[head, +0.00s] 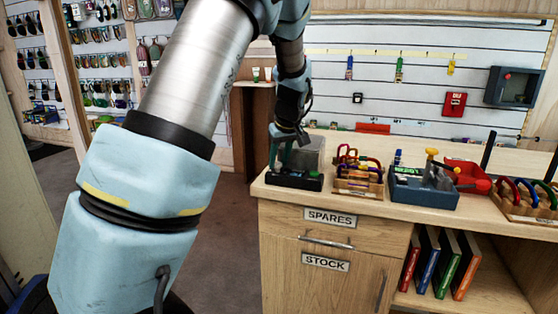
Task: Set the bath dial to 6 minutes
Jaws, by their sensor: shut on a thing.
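The bath (308,157) is a grey box on a black base with a green spot at the front, at the left end of the wooden counter. My gripper (278,160) points down at the left part of the bath, low over its black base. It is shut on what appears to be the bath dial. The dial itself and its minute marks are hidden by the fingers or too small to read, so its setting cannot be told.
Drawers and a book shelf are below. The floor to the left is clear.

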